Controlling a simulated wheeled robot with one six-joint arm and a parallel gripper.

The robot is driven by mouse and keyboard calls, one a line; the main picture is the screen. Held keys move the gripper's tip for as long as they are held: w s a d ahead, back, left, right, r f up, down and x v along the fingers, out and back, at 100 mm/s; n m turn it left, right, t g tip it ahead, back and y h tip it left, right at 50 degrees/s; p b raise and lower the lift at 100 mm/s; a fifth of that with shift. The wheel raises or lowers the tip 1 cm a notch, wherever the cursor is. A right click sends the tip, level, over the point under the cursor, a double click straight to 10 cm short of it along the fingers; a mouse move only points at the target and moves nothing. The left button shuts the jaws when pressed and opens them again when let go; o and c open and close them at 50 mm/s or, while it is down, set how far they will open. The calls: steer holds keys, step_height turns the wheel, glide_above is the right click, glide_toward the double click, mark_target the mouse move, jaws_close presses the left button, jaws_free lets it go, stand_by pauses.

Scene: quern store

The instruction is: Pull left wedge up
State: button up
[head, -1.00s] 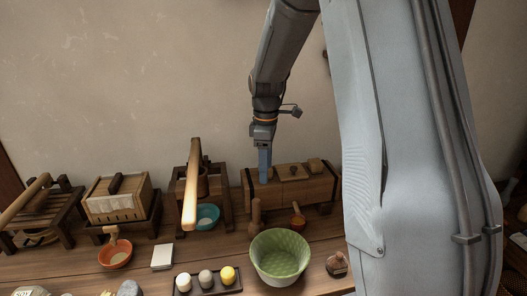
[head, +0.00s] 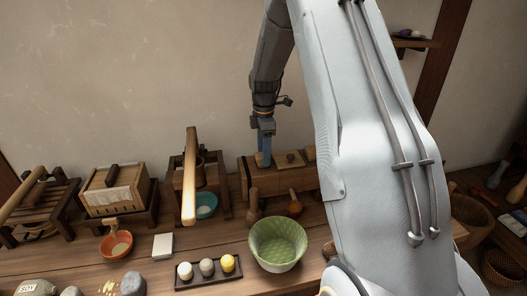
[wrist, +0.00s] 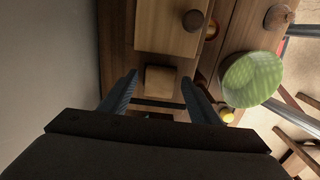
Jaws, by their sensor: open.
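The wooden press box (head: 285,178) stands on the bench against the wall. The left wedge shows in the wrist view as a small square wooden block (wrist: 160,82) at the box's end. My gripper (head: 264,163) points down over the left end of the box, with its blue fingers apart. In the wrist view my gripper (wrist: 159,92) has one finger on each side of the block. I cannot tell whether the fingers touch it. In the head view the fingers hide the left wedge. A second wedge (head: 310,153) stands at the right, partly behind my arm.
A round knob (wrist: 193,20) tops the plate beside the block. A green bowl (head: 278,244) stands in front of the box. A wooden-beamed press (head: 189,175) stands to the left. A dark tray (head: 208,272) holds several small pieces. The wall is close behind.

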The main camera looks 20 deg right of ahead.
steer(key=shift+a+f, duration=0.1)
steer(key=shift+f, duration=0.2)
jaws_close()
step_height(320, 180, up, 4)
steer(key=shift+f+p, duration=0.2)
steer(key=shift+p, duration=0.55)
jaws_free()
step_height(320, 180, up, 8)
steer(key=b, duration=0.2)
steer(key=shift+f, duration=0.15)
